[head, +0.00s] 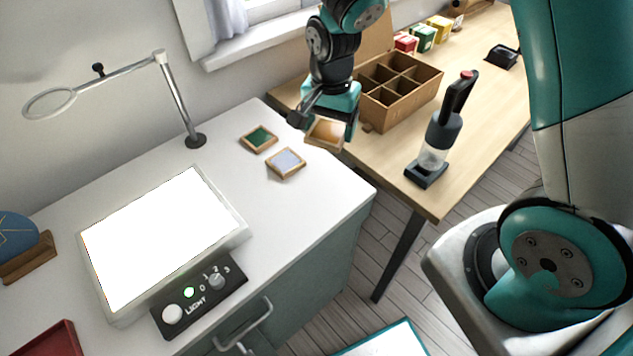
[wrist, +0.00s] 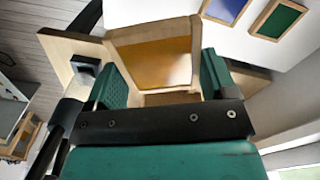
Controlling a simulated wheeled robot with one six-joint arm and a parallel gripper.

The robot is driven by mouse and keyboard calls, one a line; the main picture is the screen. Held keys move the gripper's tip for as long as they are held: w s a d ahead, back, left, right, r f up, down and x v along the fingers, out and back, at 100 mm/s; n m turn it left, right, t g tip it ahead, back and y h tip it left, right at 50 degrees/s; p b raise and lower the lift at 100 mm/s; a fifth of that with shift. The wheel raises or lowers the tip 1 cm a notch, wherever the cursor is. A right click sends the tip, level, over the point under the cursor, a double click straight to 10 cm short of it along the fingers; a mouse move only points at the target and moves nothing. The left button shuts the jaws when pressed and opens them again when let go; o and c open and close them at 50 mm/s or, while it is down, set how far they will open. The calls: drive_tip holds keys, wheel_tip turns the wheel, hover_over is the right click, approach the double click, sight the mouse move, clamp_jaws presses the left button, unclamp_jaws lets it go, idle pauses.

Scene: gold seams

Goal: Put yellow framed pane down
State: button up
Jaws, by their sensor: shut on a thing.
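My gripper (head: 325,122) is shut on the yellow framed pane (head: 325,134), a small wooden frame around amber glass. It holds the pane near the right back edge of the white cabinet top (head: 228,148), beside the wooden table. In the wrist view the yellow framed pane (wrist: 155,62) sits between the two green fingers. A blue framed pane (head: 286,162) and a green framed pane (head: 259,138) lie flat on the white top, left of the gripper. Whether the held pane touches a surface is unclear.
A lit light panel (head: 238,231) and its control box (head: 199,296) fill the white top's front left. A magnifier stand (head: 183,105) rises behind it. The wooden table (head: 392,154) carries a divided cardboard box (head: 410,108) and a bottle-like tool (head: 440,138). Clear white top lies right of the blue pane.

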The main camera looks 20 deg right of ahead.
sight(319, 191)
drive_tip(key=a+r+m, duration=0.1)
drive_tip(key=s+a+r+m, duration=0.1)
drive_tip(key=r, duration=0.1)
drive_tip(key=r+m+p, duration=0.1)
drive_tip(key=r+m, duration=0.1)
drive_tip(key=shift+s+a, duration=0.3)
drive_tip(key=shift+a, duration=0.1)
drive_tip(key=shift+s+a+r+m, duration=0.1)
drive_tip(key=shift+m, duration=0.3)
wheel_tip(319, 191, down, 20)
drive_tip(key=shift+r+p, duration=0.1)
drive_tip(key=shift+p, duration=0.95)
drive_tip(key=o, duration=1)
